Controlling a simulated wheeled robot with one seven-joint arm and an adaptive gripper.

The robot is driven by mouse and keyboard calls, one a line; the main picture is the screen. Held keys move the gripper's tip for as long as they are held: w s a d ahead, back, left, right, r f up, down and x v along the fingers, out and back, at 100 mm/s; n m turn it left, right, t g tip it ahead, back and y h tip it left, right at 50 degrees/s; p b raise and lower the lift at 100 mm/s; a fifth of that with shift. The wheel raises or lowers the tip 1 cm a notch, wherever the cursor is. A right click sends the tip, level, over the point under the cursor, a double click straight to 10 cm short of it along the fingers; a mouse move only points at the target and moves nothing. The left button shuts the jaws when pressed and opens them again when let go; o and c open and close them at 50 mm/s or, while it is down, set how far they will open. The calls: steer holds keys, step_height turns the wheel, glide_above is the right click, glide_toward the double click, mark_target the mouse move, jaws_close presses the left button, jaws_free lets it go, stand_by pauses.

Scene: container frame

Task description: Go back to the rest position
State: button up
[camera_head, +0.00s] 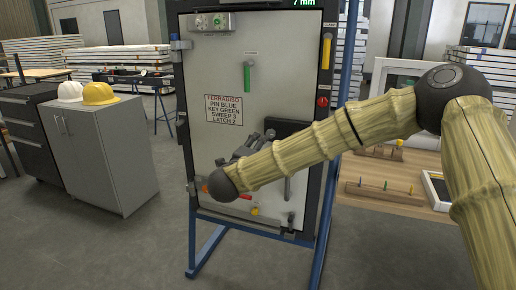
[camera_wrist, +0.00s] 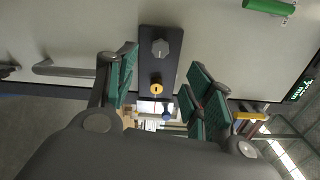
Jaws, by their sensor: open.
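My arm, with a bamboo-like surface, reaches from the right across the front of a grey door panel (camera_head: 225,130) in the head view. My gripper (camera_head: 255,143) is partly hidden behind the arm there, in front of the panel's lower middle. In the wrist view my gripper (camera_wrist: 163,62) shows two green-padded fingers spread apart, with nothing held between them.
A blue stand (camera_head: 207,250) carries the panel. A grey cabinet (camera_head: 110,150) with white and yellow helmets stands left. A wooden table (camera_head: 385,200) with a peg board (camera_head: 380,192) is behind my arm at right. Floor between cabinet and stand is clear.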

steer(key=s+f+n+g+y, duration=0.1)
steer(key=s+f+n+y, duration=0.15)
steer(key=f, duration=0.55)
steer(key=s+f+n+y, duration=0.1)
steer(key=f+n, duration=0.2)
steer(key=f, duration=0.4)
steer(key=s+d+f+n+g+y, duration=0.1)
steer(key=s+d+f+n+g, duration=0.2)
steer(key=s+f, duration=0.55)
steer(key=s+d+f+n+g+y, duration=0.1)
steer(key=s+d+f+n+g, duration=0.25)
steer(key=f, duration=0.85)
steer(key=s+d+f+n+g+y, duration=0.1)
steer(key=s+d+f+n+y, duration=0.15)
steer(key=s+f+n, duration=0.45)
steer(key=s+d+f+n+g+h, duration=0.1)
steer(key=s+d+f+g, duration=0.4)
steer(key=s, duration=0.6)
steer(key=s+d+f+n+g+h, duration=0.1)
steer(key=s+d+f+n, duration=0.15)
steer(key=s+d, duration=0.7)
steer(key=s+d+f+n+g, duration=0.1)
steer(key=s+d+f+g, duration=0.3)
steer(key=s, duration=1)
step_height(320, 180, up, 13)
steer(key=w+a+t+p, duration=0.1)
steer(key=p, duration=1.2)
steer(key=shift+f+p, duration=0.2)
steer(key=shift+p, duration=0.1)
